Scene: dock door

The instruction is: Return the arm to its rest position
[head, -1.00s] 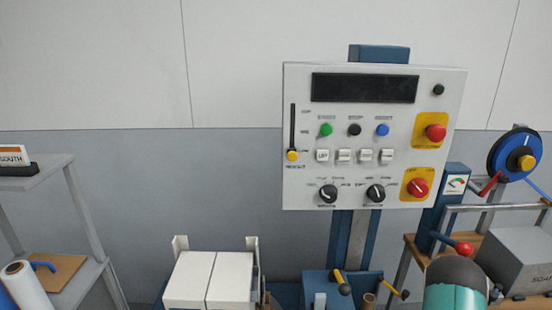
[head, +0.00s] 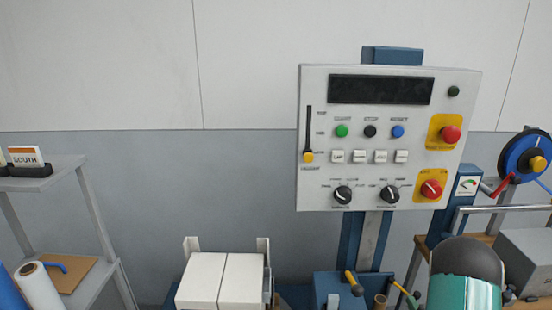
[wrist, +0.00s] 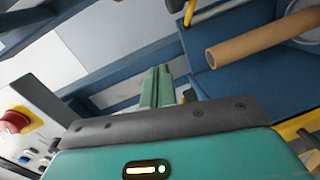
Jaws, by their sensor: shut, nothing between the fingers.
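My gripper (wrist: 157,87) shows in the wrist view as two green fingers lying together, with nothing between them. They sit against a background of blue frame bars and light floor or wall. In the head view my teal and black arm part (head: 466,282) rises at the bottom right, below the control panel (head: 385,138). The fingers are not visible in the head view. In the wrist view the panel's red button (wrist: 15,122) is at the left edge, apart from the fingers.
In the wrist view a cardboard tube (wrist: 258,47) lies over a blue surface, right of the fingers. In the head view white boxes (head: 220,280) stand at bottom centre, a grey shelf (head: 60,180) at left, and a blue reel (head: 520,158) and grey box (head: 528,255) at right.

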